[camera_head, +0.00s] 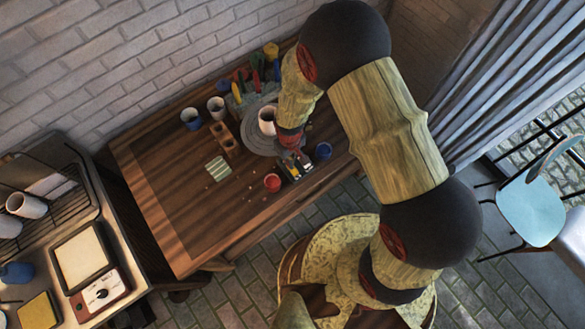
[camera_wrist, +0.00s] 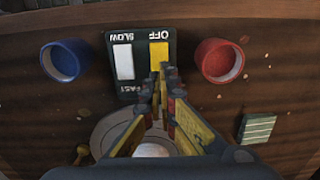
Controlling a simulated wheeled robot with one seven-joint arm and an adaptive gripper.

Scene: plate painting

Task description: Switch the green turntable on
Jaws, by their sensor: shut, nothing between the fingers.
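The turntable (camera_head: 254,139) is a round disc that looks grey, with a white cup (camera_head: 267,121) on it. In the wrist view its disc (camera_wrist: 109,128) and the cup (camera_wrist: 153,150) lie partly behind my fingers. A dark green control box (camera_wrist: 142,58) has a white switch (camera_wrist: 124,62) and a yellow switch (camera_wrist: 159,52). It is lettered OFF, SLOW and FAST. My gripper (camera_wrist: 166,76) is shut and empty, its fingertips over the lower end of the yellow switch. I cannot tell whether they touch it. In the head view my gripper (camera_head: 297,156) is just above the box (camera_head: 294,171).
A blue cup (camera_wrist: 65,61) and a red cup (camera_wrist: 220,61) flank the box closely. A striped green block (camera_wrist: 257,128) lies on the wooden table (camera_head: 165,200). More cups (camera_head: 191,118) and a wooden holder (camera_head: 225,140) stand left of the turntable. The table's front left is clear.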

